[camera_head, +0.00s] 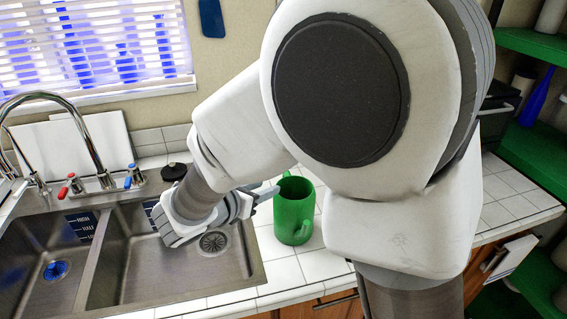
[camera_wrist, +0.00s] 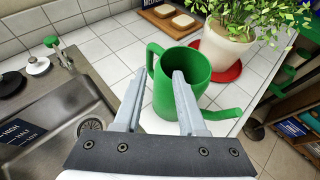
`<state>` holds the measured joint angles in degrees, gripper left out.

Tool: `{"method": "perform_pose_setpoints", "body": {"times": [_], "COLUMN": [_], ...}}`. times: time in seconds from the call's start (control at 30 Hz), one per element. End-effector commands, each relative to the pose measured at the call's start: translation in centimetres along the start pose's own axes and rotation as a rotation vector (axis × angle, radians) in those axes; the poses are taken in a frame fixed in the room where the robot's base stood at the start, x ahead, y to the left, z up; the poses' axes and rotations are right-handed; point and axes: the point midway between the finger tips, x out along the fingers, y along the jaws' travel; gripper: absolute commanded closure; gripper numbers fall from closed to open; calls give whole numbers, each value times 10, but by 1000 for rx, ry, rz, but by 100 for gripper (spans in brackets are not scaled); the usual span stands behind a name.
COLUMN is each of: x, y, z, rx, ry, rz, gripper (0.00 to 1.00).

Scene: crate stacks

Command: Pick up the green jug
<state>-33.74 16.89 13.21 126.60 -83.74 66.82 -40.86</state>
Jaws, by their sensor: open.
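The green jug (camera_head: 294,212) stands upright on the white tiled counter, just right of the sink. In the wrist view the jug (camera_wrist: 180,84) shows its open top, a loop handle at the left and a spout-like green piece at the lower right. My gripper (camera_head: 262,192) is open and empty, close to the jug's left side in the head view. In the wrist view my gripper (camera_wrist: 160,76) has its two fingers apart, with the jug beyond and partly between them. The fingers cover part of the jug's near side. I cannot tell whether they touch it.
A double sink (camera_head: 150,255) with a tall tap (camera_head: 75,110) lies to the left. A potted plant (camera_wrist: 227,42) on a red saucer (camera_wrist: 234,72) stands behind the jug. A wooden board (camera_wrist: 172,20) with bread slices lies farther back. Green shelves (camera_head: 535,155) stand at the right.

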Motion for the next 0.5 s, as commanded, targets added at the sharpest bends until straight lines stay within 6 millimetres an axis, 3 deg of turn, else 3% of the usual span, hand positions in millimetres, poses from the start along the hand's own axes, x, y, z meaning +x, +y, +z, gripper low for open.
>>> {"method": "perform_pose_setpoints", "body": {"times": [0.17, 0.5], "x": [11, 55], "y": [1, 4], "z": [-1, -2], "rx": [-1, 0], "ry": [1, 1], "rz": [0, 0], "gripper": [60, 60]}}
